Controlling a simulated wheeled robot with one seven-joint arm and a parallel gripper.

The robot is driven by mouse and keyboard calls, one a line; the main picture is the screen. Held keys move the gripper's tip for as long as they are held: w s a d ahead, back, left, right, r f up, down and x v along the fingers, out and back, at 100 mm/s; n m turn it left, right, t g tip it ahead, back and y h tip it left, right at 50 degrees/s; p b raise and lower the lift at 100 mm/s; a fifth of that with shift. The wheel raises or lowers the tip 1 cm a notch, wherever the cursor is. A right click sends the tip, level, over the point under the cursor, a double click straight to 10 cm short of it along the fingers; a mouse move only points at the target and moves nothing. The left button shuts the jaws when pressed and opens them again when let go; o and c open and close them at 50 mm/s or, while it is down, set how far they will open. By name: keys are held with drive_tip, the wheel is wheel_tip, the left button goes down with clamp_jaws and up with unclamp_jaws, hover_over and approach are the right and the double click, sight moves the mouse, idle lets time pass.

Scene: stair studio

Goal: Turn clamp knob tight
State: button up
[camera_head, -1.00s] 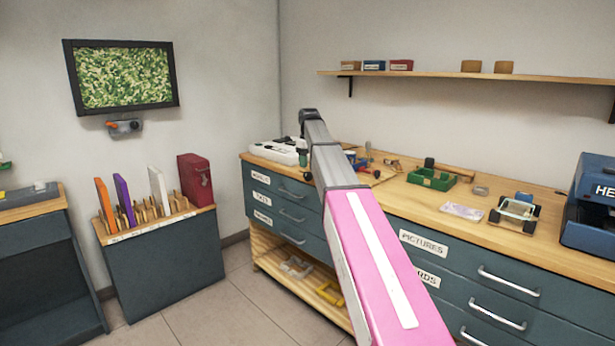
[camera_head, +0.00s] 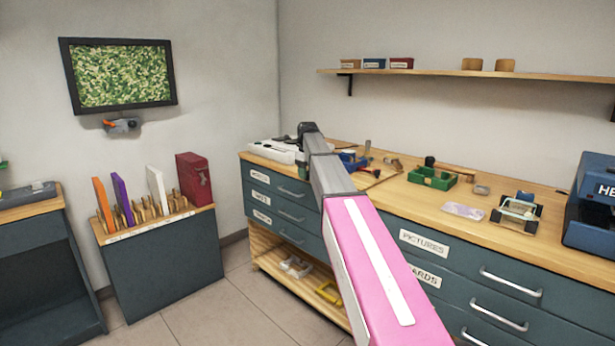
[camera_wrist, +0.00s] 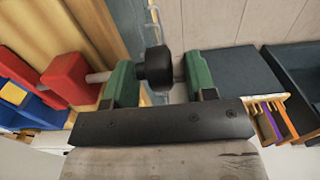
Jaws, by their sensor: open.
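In the wrist view, a black round knob (camera_wrist: 158,68) sits between the two green fingers of my gripper (camera_wrist: 158,78). The gripper is open around it, and a gap shows on the knob's right side. A grey rod (camera_wrist: 98,77) runs from a red block (camera_wrist: 70,79) toward the knob, partly hidden behind the left finger. A blue clamp body (camera_wrist: 28,105) lies beside the red block. In the head view, the blue and red clamp (camera_head: 352,161) shows on the bench just right of my arm. My fingers and the knob are mostly hidden there.
The wooden bench (camera_head: 400,192) holds a green tray (camera_head: 432,180), a small roller device (camera_head: 517,211) and a white power strip (camera_head: 272,150). A blue machine (camera_head: 592,205) stands at the right. A rack of coloured boards (camera_head: 150,225) stands at left.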

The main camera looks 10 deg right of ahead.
drive_tip(key=shift+f, duration=0.55)
drive_tip(key=c, duration=0.7)
drive_tip(key=shift+c, duration=0.2)
drive_tip(key=shift+s, duration=0.2)
